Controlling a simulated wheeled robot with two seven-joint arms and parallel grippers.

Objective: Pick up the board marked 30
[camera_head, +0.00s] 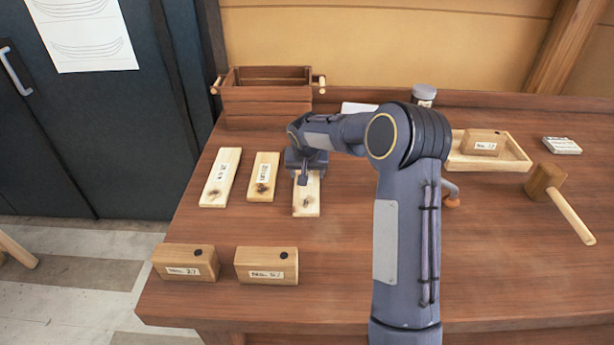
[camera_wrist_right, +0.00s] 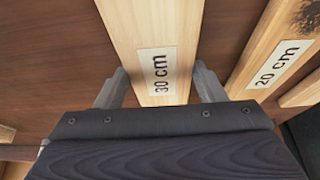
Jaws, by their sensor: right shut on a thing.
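The board marked 30 cm (camera_wrist_right: 150,28) is a pale, flat wooden strip that fills the middle of the right wrist view, its label readable. In the head view it is the rightmost of three flat boards (camera_head: 306,204), partly hidden by my right gripper (camera_head: 304,178). In the right wrist view my right gripper (camera_wrist_right: 158,75) has one finger against each long side of the board and is shut on it. The board lies at or just above the bench; I cannot tell which. My left gripper is not in view.
A board marked 20 cm (camera_wrist_right: 272,66) lies beside it. Two more boards (camera_head: 263,177) (camera_head: 220,178) lie to its left. Two wooden blocks (camera_head: 186,262) (camera_head: 267,265) stand in front. A slatted crate (camera_head: 267,98) is behind; a tray (camera_head: 515,150) and mallet (camera_head: 546,181) are right.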

